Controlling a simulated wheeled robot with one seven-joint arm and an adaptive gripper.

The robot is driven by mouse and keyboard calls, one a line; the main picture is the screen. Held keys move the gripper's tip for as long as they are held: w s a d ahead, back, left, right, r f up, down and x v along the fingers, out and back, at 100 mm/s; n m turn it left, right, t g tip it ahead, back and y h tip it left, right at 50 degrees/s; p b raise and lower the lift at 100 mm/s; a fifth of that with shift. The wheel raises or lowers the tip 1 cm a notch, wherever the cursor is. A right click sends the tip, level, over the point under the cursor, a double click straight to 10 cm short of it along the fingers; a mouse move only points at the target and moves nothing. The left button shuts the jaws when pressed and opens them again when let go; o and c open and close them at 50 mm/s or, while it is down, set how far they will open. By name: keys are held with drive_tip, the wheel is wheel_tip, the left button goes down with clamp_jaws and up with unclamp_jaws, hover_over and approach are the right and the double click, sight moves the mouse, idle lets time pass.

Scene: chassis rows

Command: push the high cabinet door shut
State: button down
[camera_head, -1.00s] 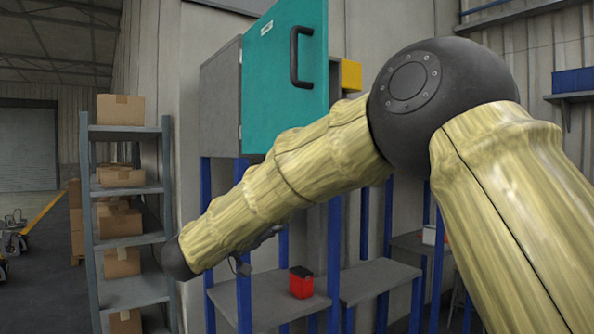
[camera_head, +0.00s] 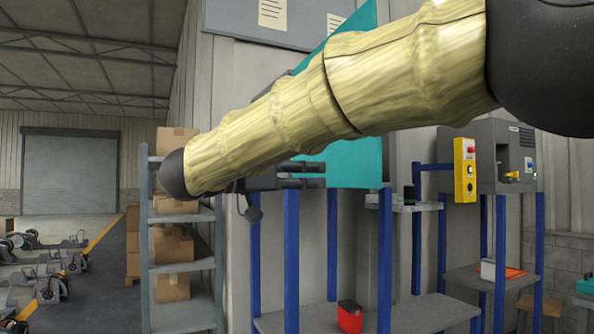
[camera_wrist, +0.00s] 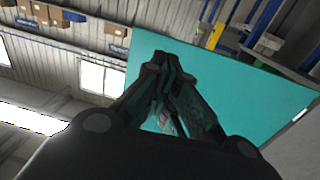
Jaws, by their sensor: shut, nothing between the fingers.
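The high cabinet's teal door (camera_head: 352,163) stands open, seen in the head view above and below my arm, which covers its middle. Its handle and most of the cabinet body are hidden there. My gripper (camera_head: 318,176) is shut and empty, pointing right, in front of the door's lower left part. In the wrist view the teal door (camera_wrist: 245,85) fills the upper right as a broad flat panel. My gripper (camera_wrist: 165,75) overlaps its left part there. I cannot tell whether the fingertips touch the door.
A grey shelf rack (camera_head: 183,312) with cardboard boxes stands left of the gripper. Blue posts (camera_head: 292,270) and a low grey bench with a red box (camera_head: 350,317) are below the door. A yellow control box (camera_head: 465,170) is to the right.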

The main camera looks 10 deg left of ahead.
sight(361, 176)
drive_tip(key=p+x, duration=0.2)
drive_tip(key=x, duration=0.5)
drive_tip(key=shift+w+d+r, duration=0.1)
drive_tip(key=shift+d, duration=0.1)
drive_tip(key=shift+w+d+p, duration=0.2)
drive_tip(key=shift+d+p, duration=0.1)
drive_tip(key=shift+w+d, duration=0.1)
